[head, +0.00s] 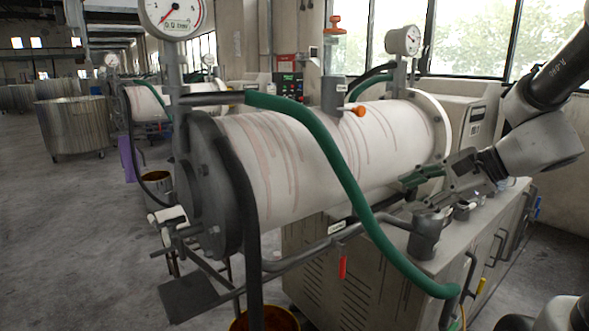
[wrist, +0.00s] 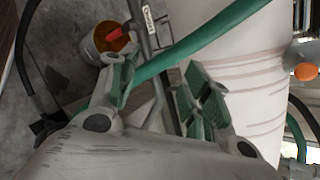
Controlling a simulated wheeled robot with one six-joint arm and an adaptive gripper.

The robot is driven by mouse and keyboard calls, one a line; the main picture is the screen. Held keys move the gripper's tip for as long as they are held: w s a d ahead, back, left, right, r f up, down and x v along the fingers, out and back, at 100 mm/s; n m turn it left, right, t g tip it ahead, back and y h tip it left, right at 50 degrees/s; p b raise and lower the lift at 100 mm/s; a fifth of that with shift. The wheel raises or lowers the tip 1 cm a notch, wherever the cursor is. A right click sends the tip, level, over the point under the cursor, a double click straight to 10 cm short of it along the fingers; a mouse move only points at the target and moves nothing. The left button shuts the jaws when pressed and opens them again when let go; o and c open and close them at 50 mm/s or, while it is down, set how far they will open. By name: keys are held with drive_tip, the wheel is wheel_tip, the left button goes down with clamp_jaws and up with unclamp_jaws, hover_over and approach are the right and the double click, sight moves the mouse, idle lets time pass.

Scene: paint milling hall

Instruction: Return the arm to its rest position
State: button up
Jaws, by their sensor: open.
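My arm (head: 545,140) enters the head view from the upper right, bent, with the wrist beside the right end of the white mill cylinder (head: 300,150). My gripper (head: 412,187) points left, in front of the cylinder's lower side and above the grey cabinet. In the wrist view my gripper (wrist: 158,84) has its two green-padded fingers spread apart, with nothing held between them. A green hose (wrist: 165,60) passes beyond the fingertips. Whether the fingers touch the cylinder or hose cannot be told.
The green hose (head: 335,165) arches over the cylinder and down the cabinet (head: 370,275). A metal cup-like fitting (head: 426,238) stands below my gripper. Pressure gauges (head: 174,15) rise above the mill. A bucket (wrist: 106,40) sits on the floor. Open floor lies at left.

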drive_tip(key=s+d+n+g+h, duration=0.1)
drive_tip(key=s+d+n+h, duration=0.3)
drive_tip(key=s+n, duration=0.3)
drive_tip(key=s+d+n+g+h, duration=0.1)
drive_tip(key=s+d+n+h, duration=0.3)
drive_tip(key=s+n, duration=0.4)
drive_tip(key=shift+s+d+r+n+h, duration=0.15)
drive_tip(key=shift+d+r+n+h, duration=0.2)
drive_tip(key=shift+d, duration=0.55)
